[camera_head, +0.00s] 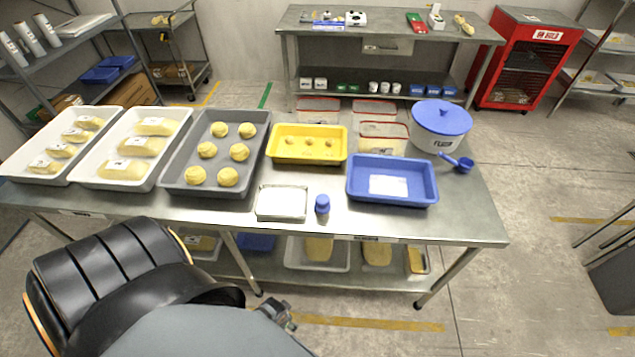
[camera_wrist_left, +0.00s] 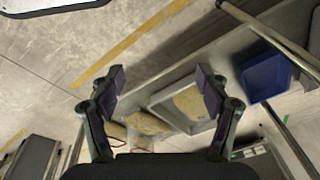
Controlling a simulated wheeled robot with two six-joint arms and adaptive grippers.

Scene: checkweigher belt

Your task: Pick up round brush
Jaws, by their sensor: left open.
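Past the fingers lie a grey tray (camera_wrist_left: 190,103) with a yellow slab and a blue bin (camera_wrist_left: 266,76) on the lower shelf. My right gripper is not in view.

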